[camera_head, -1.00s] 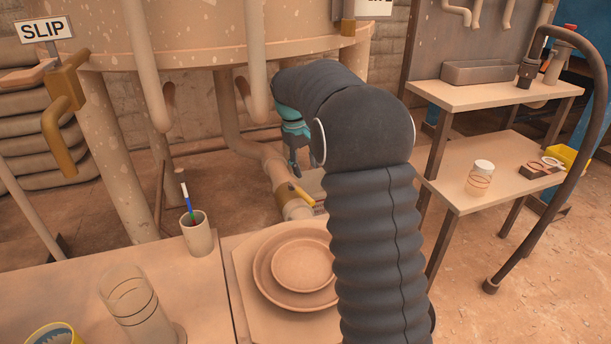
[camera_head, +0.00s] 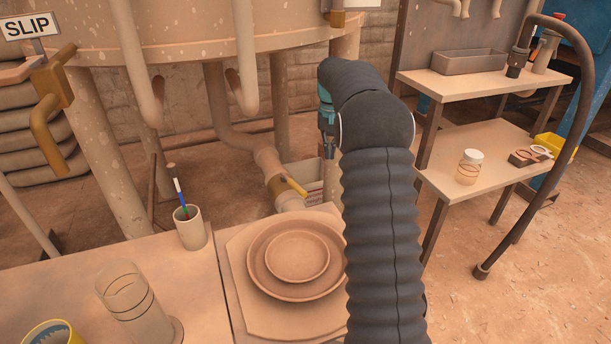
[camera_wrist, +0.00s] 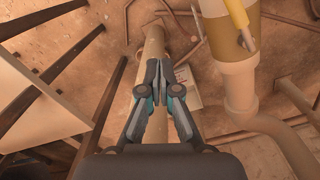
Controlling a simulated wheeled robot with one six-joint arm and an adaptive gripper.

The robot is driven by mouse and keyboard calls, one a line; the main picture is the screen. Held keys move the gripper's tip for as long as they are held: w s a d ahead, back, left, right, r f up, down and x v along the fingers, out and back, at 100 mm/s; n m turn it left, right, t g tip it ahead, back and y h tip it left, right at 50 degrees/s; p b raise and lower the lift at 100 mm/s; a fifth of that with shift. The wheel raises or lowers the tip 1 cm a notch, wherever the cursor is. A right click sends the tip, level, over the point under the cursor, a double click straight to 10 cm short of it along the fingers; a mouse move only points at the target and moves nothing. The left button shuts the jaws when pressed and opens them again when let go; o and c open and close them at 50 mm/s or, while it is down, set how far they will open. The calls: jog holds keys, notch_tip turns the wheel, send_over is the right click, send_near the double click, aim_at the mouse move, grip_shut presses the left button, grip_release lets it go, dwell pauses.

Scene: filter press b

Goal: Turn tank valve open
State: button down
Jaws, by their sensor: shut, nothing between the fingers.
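The tank valve (camera_head: 281,190) is a brass-coloured body on the pipe under the large tank. Its yellow lever (camera_head: 294,186) slants down to the right in the head view. In the wrist view the lever (camera_wrist: 238,14) is at the top right, with the brass body (camera_wrist: 229,40) behind it. My gripper (camera_wrist: 160,88) is shut and empty in the wrist view, left of the valve and apart from it. In the head view my gripper (camera_head: 329,148) is right of and above the lever, partly hidden by my arm.
The tank (camera_head: 190,40) stands on thick legs at the back. A worktable in front holds stacked plates (camera_head: 297,258), a cup (camera_head: 191,230) and a glass jar (camera_head: 130,300). A two-level shelf (camera_head: 470,165) stands at right. Another brass valve (camera_head: 50,95) hangs by the SLIP sign.

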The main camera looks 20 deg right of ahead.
aim_at(293, 184)
jog(key=s+a+f+m+y+b, duration=0.1)
jog(key=a+f+m+y, duration=0.1)
jog(key=a+f+m, duration=0.5)
jog(key=shift+a+m, duration=0.45)
jog(key=shift+m, duration=1.25)
jog(key=shift+s, duration=0.1)
